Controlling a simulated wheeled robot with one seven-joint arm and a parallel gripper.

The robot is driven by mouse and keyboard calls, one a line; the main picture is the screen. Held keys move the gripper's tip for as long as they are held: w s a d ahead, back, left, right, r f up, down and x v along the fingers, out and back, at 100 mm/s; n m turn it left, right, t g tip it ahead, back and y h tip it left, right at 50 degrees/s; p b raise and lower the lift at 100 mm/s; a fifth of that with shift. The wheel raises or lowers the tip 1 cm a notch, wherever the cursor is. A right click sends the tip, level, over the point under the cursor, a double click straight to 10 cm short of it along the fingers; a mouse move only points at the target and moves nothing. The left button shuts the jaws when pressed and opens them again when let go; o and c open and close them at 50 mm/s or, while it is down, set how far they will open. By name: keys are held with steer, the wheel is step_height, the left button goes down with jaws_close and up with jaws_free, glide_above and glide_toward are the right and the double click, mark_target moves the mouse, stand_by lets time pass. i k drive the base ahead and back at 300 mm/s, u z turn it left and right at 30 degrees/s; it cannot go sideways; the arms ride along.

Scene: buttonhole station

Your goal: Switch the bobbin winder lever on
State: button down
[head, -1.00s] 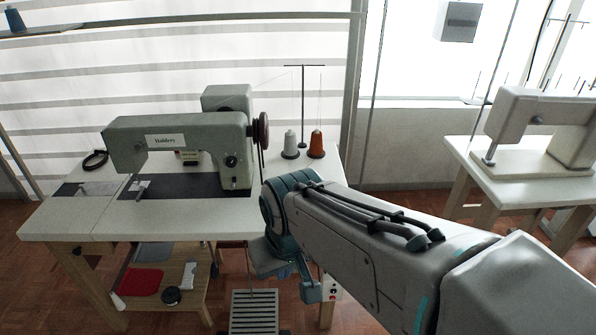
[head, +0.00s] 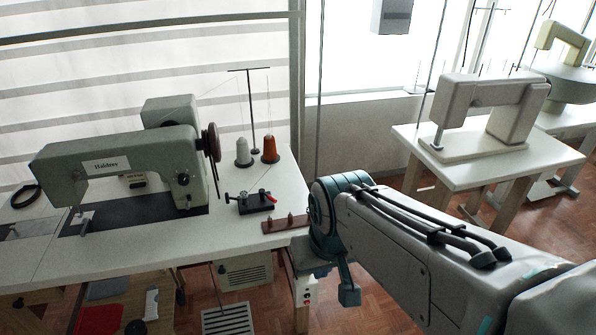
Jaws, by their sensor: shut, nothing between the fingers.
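The bobbin winder (head: 252,203) is a small black device on the white table, right of the sewing machine. A short lever with a red tip (head: 271,198) sticks out at its right end. I cannot tell from this view which way the lever is set. The grey-green sewing machine (head: 135,155) stands to the left, with its dark handwheel (head: 211,143) near the winder. My arm comes in from the lower right, with its teal joint just right of the table's corner. My gripper's fingers do not show; nothing of mine is seen touching the lever.
A brown strip with small pegs (head: 286,224) lies at the table's right edge, close to my arm. Behind the winder are a grey cone (head: 243,153), an orange cone (head: 270,150) and a thread stand (head: 252,110). Another white table (head: 500,168) with a machine stands right.

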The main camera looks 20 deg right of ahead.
mark_target(262, 191)
steer(key=i, duration=1)
steer(key=z, duration=0.05)
